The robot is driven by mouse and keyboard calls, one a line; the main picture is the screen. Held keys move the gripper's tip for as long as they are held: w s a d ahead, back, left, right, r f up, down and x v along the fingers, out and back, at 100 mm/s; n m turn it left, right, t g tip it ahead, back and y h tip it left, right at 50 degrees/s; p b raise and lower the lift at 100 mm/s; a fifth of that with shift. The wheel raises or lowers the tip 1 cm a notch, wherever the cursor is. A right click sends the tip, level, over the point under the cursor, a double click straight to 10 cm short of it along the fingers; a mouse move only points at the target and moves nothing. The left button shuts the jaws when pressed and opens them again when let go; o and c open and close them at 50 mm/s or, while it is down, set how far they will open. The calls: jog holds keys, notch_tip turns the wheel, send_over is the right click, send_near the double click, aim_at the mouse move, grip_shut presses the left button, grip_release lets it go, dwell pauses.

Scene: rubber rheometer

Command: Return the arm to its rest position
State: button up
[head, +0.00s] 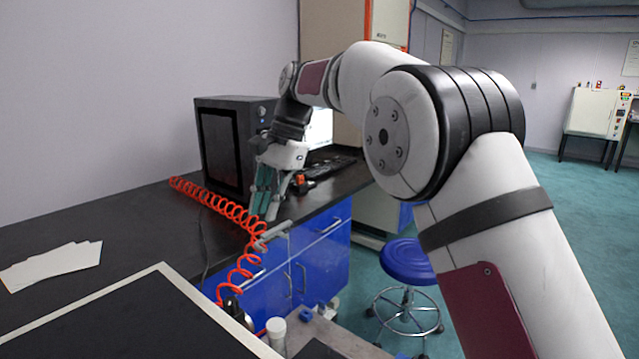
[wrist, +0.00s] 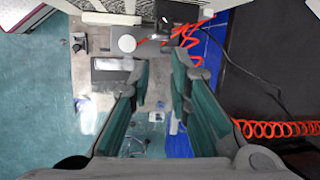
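My arm reaches forward across the right half of the head view and bends down over the bench. My gripper (head: 266,211) hangs fingers down near the front edge of the black bench (head: 130,228), in front of a black box-shaped computer case (head: 222,150). In the wrist view my gripper (wrist: 160,72) has its two teal-padded fingers apart, with nothing held between them. Through the gap I see the machine's grey plate and the floor below.
A red coiled hose (head: 215,200) runs along the bench close to my gripper and down. A blue stool (head: 407,262) stands by the blue drawers (head: 322,262). White sheets (head: 52,265) lie on the bench at left. Open floor (head: 570,205) lies at right.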

jog(key=s+d+r+n+t+h, duration=0.1)
jog(key=s+d+r+n, duration=0.15)
jog(key=s+d, duration=0.75)
jog(key=s+d+r+n+t, duration=0.1)
jog(key=s+d+r, duration=0.3)
jog(key=s+d, duration=0.6)
jog(key=s+d+f+n+h, duration=0.1)
jog(key=s+d+f, duration=0.25)
jog(key=s, duration=0.35)
jog(key=s+d+f+n+t+h, duration=0.1)
jog(key=s+d+f, duration=0.25)
jog(key=s, duration=0.35)
jog(key=s+d+f+n, duration=0.1)
jog(key=s+d+f, duration=0.1)
jog(key=s+f, duration=0.4)
notch_tip(320, 180, up, 15)
jog(key=t+p, duration=0.2)
jog(key=p, duration=1)
jog(key=shift+s+d+t, duration=0.35)
jog(key=shift+s+t, duration=0.05)
jog(key=shift+f, duration=0.1)
